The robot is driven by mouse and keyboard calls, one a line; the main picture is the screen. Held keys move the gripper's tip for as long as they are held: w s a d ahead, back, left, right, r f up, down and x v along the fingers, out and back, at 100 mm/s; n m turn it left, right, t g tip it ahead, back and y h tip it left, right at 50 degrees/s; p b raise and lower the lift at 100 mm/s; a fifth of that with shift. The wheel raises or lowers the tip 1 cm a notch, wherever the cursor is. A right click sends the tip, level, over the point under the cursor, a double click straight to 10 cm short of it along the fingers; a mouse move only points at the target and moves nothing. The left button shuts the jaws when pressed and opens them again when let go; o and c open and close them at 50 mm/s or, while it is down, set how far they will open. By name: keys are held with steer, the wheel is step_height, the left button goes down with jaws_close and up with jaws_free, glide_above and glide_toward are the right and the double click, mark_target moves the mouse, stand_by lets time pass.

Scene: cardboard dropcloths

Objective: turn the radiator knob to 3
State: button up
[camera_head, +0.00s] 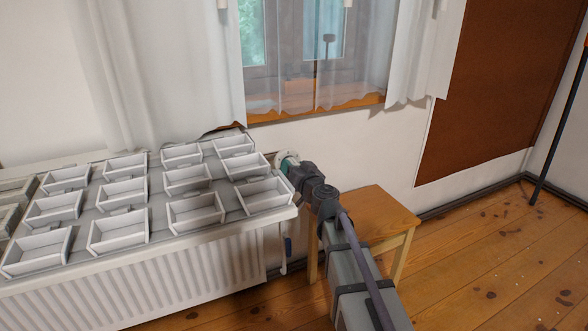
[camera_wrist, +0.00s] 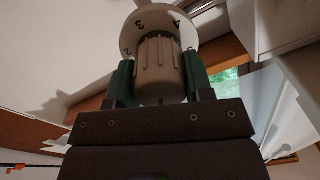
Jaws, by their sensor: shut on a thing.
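The radiator knob (camera_wrist: 160,62) is a cream ribbed grip with a wider numbered collar (camera_wrist: 158,24) behind it. The wrist view shows a 3 at the collar's upper left and a 4 at its upper right; a partly hidden mark low on the left looks like a 2. No pointer mark can be made out. My gripper (camera_wrist: 158,76) has green fingers on both sides of the ribbed grip and is shut on it. In the head view, my gripper (camera_head: 288,165) is at the radiator's right end, and the knob is mostly hidden.
The radiator (camera_head: 190,265) is at the left, with several open white trays (camera_head: 120,192) on top. A small wooden stool (camera_head: 376,212) stands right beside my arm. A curtained window (camera_head: 310,50) is above. The wooden floor (camera_head: 485,250) is open to the right.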

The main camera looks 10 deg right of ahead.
steer(key=m, duration=0.7)
steer(key=shift+f, duration=0.1)
steer(key=m, duration=1.1)
steer(key=shift+f+m+h, duration=0.1)
steer(key=shift+m+h, duration=0.2)
steer(key=m, duration=0.3)
steer(key=shift+m, duration=0.4)
steer(key=m, duration=0.3)
steer(key=shift+m, duration=0.3)
steer(key=shift+s+m, duration=0.1)
steer(key=shift+m, duration=1.9)
